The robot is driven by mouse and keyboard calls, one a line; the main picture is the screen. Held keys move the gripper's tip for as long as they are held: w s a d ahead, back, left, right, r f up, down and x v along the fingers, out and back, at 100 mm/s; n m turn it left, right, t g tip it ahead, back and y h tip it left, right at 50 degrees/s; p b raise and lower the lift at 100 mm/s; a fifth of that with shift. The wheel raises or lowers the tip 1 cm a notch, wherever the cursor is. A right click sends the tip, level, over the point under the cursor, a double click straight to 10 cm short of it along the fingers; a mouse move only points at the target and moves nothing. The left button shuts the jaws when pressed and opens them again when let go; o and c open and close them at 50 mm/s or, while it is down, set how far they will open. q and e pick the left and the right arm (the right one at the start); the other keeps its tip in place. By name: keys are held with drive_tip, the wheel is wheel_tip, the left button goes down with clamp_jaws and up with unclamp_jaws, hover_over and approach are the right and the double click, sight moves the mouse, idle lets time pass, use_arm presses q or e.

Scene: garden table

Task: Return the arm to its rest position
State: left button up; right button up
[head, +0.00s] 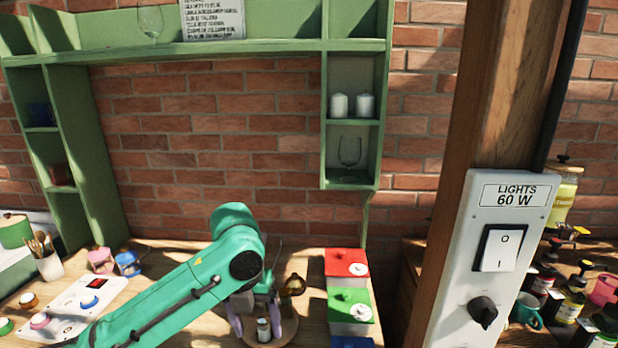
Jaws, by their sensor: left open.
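My left arm (170,295) is green and reaches in from the lower left over the wooden table (110,310). My left gripper (255,322) points down near the table's middle and is open. A small jar with a pale label (263,330) stands between or just behind its fingers; I cannot tell whether they touch it. The jar is on a round wooden tray (289,327), partly hidden by the gripper. A brown pot (294,285) stands just right of the gripper. My right gripper is not in view.
Red (346,262) and green (349,305) lidded boxes stand right of the tray. A panel with coloured knobs (70,308) lies at left, near pink (101,260) and blue (128,263) mugs. A wooden post (470,150) with a light switch (500,250) stands at right. Green shelving (90,140) frames the back.

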use_arm(q)
drive_tip(key=s+d+f+n+t+h, duration=0.1)
drive_tip(key=s+f+n+h, duration=0.15)
drive_tip(key=f+n, duration=0.5)
drive_tip(key=s+d+f+n+t+h, duration=0.1)
drive_tip(key=s+d+f+n, duration=0.3)
drive_tip(key=n, duration=0.6)
drive_tip(key=s+a+f+n+y, duration=0.1)
drive_tip(key=s+a+f+n, duration=0.2)
drive_tip(key=a+n, duration=0.3)
drive_tip(key=s+a+f+n+t+y, duration=0.1)
drive_tip(key=s+a+f+n+y, duration=0.1)
drive_tip(key=s+a+f+n, duration=0.3)
drive_tip(key=s+a+f+n+y, duration=0.1)
drive_tip(key=s+a+f+n, duration=0.1)
drive_tip(key=a+n, duration=0.5)
wheel_tip(320, 180, down, 27)
drive_tip(key=s+m+g+b, duration=0.1)
drive_tip(key=s+b, duration=0.2)
drive_tip(key=b, duration=0.3)
drive_tip(key=s+a+f+g+b, duration=0.1)
drive_tip(key=s+a+f+b, duration=0.2)
drive_tip(key=s+f, duration=1.3)
wheel_tip(320, 180, down, 3)
drive_tip(key=shift+s+a+r+b, duration=0.15)
drive_tip(key=shift+s+r+b, duration=0.1)
drive_tip(key=shift+b, duration=0.25)
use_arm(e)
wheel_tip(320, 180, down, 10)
